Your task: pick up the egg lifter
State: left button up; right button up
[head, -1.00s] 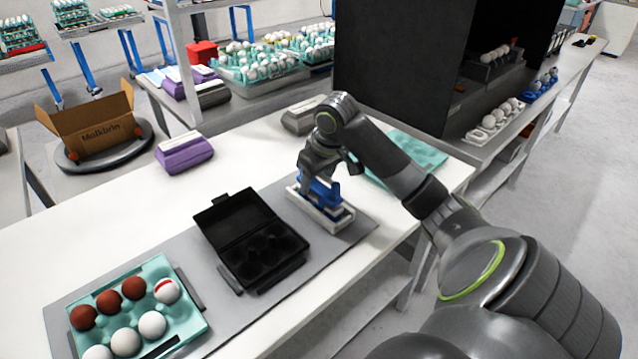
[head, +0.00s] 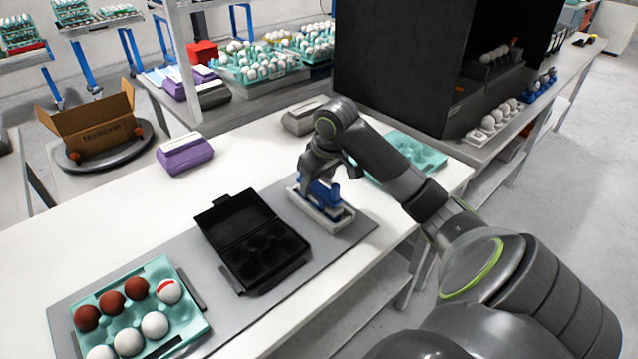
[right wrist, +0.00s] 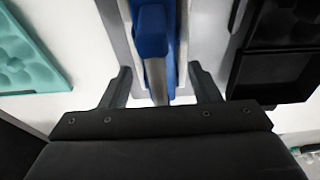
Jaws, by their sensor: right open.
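The egg lifter (head: 322,192) is a blue tool sitting in a white holder (head: 336,222) on the right end of the grey mat. In the right wrist view the blue lifter (right wrist: 152,32) lies between my fingers, with a light grey bar below its blue part. My right gripper (head: 324,180) is over the lifter from above. In the right wrist view the right gripper (right wrist: 165,85) is open, one finger on each side of the lifter, with gaps visible. In the head view the fingertips are partly hidden by the lifter and arm. My left gripper does not show.
An open, empty black egg carton (head: 252,282) stands left of the holder. A teal tray (head: 190,300) with brown and white eggs is at the front left. A teal tray (head: 425,150) lies behind my right arm. A purple carton (head: 186,156) stands farther back.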

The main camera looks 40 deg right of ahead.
jog(key=c, duration=1.2)
jog(key=shift+b, duration=0.55)
notch_tip(320, 180, up, 8)
jog(key=shift+f, duration=0.25)
notch_tip(320, 180, up, 2)
jog(key=shift+r+p, duration=0.25)
jog(key=shift+p, duration=0.5)
jog(key=shift+r+p, duration=0.6)
jog(key=shift+r, duration=0.05)
notch_tip(320, 180, up, 3)
jog(key=p, duration=0.5)
jog(key=shift+r, duration=0.15)
